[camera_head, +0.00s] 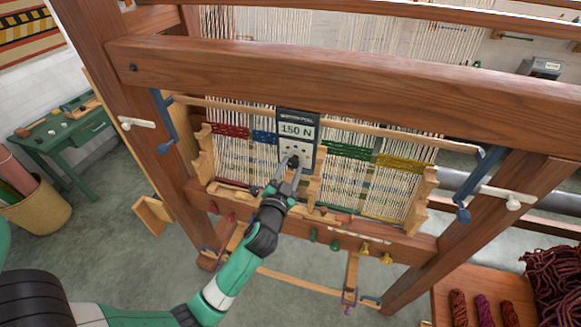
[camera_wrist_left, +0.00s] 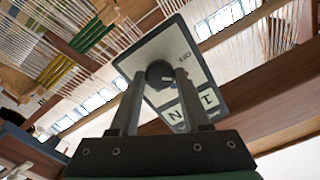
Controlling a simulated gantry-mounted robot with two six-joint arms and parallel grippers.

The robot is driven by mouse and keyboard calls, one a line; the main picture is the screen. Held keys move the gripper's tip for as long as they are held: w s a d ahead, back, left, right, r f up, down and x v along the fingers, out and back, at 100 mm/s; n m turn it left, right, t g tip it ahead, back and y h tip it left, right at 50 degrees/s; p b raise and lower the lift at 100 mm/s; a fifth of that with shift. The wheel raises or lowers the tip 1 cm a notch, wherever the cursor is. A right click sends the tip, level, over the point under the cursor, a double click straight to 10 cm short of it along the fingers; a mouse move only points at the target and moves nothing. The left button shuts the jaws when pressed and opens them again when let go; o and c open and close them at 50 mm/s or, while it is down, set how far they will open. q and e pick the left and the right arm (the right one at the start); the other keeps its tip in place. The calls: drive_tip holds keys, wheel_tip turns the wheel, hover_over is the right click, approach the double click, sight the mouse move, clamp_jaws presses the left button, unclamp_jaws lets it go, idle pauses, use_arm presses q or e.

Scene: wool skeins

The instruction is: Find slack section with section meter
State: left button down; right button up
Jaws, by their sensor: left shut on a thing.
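The section meter (camera_head: 297,131) is a dark-framed, pale-faced box. Its display reads 150 N. It is upright against the warp (camera_head: 245,160) of the wooden loom, between the blue band (camera_head: 264,137) and the green band (camera_head: 349,151). A red band (camera_head: 229,130) is at the far left and a yellow band (camera_head: 405,162) at the right. My left gripper (camera_head: 292,168) is shut on the meter's dark knob. In the left wrist view, the fingers (camera_wrist_left: 156,95) flank this knob (camera_wrist_left: 160,74). Contact between meter and threads cannot be told. My right gripper is out of view.
A thick wooden beam (camera_head: 330,80) crosses above the meter. Coloured pegs, including green (camera_head: 335,245) and yellow ones (camera_head: 386,258), line the lower beam. Blue levers (camera_head: 463,214) flank the frame. Dark red yarn (camera_head: 553,285) lies at the lower right.

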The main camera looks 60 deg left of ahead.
use_arm(q)
drive_tip(key=shift+m, duration=1)
drive_tip(key=shift+c, duration=1.8)
unclamp_jaws()
drive_tip(key=b+v, duration=0.1)
drive_tip(key=v, duration=1)
drive_tip(key=shift+s+d, duration=0.25)
drive_tip(key=shift+s, duration=0.05)
